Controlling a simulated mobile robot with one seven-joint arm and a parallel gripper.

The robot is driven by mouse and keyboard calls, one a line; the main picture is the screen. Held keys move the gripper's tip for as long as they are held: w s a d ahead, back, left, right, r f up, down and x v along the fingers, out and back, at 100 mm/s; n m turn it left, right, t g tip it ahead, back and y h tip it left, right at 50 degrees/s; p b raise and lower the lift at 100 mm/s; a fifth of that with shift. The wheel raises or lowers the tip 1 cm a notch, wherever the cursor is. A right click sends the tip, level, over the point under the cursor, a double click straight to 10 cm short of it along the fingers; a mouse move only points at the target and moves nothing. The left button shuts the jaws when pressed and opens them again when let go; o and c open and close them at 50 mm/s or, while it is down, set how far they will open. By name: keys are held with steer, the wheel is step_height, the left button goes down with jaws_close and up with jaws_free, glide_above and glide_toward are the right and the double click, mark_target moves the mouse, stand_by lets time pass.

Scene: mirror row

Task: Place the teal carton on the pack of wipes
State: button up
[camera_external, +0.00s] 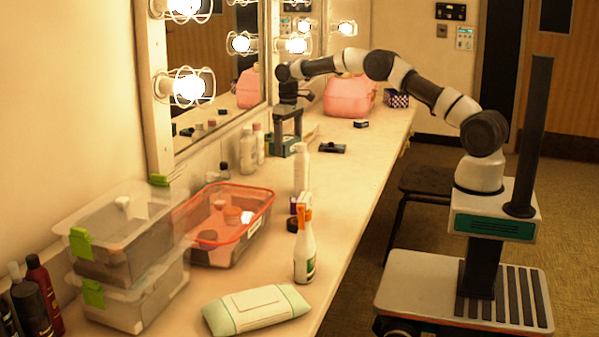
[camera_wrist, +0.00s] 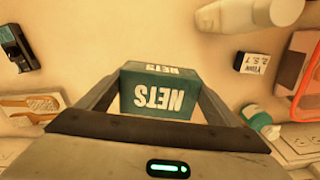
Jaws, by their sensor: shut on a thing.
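The teal carton (camera_wrist: 158,97) with white "NETS" lettering sits between the two fingers of my gripper (camera_wrist: 160,84) in the wrist view. In the external view the carton (camera_external: 279,147) shows low between the fingers of my gripper (camera_external: 286,138), at the far part of the counter near the mirror. My gripper is shut on it. I cannot tell whether the carton touches the counter. The pack of wipes (camera_external: 256,309), pale with green ends, lies flat at the near end of the counter, well away from my gripper. I cannot make it out in the wrist view.
White bottles (camera_external: 301,168) and a spray bottle (camera_external: 305,252) stand between carton and wipes. An orange-rimmed container (camera_external: 240,245) and stacked clear bins (camera_external: 120,270) line the mirror side. A black item (camera_external: 332,148) lies right of the carton. Pink jug (camera_external: 349,97) stands behind.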

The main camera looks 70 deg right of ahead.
steer(key=a+r+n, duration=0.1)
steer(key=a+n, duration=0.2)
steer(key=a, duration=1)
steer(key=s+a+r+n+p, duration=0.1)
steer(key=a+n, duration=0.2)
steer(key=a, duration=1)
steer(key=s+a+r+n+p, duration=0.1)
steer(key=a+n, duration=0.2)
steer(key=a, duration=1.1)
steer(key=shift+s+r+n, duration=0.1)
steer(key=shift+r+n, duration=0.1)
steer(key=shift+n, duration=0.2)
steer(key=s+a+r+n+p, duration=0.1)
steer(key=s+a+n, duration=0.3)
steer(key=s+a, duration=0.6)
steer(key=s+a+r+n+p, duration=0.1)
steer(key=s+a+n, duration=0.45)
steer(key=a, duration=0.85)
steer(key=s+a+n, duration=0.1)
steer(key=s+a, duration=0.3)
steer(key=s, duration=0.4)
step_height(320, 180, down, 6)
steer(key=shift+r, duration=0.1)
steer(key=shift+f, duration=2.25)
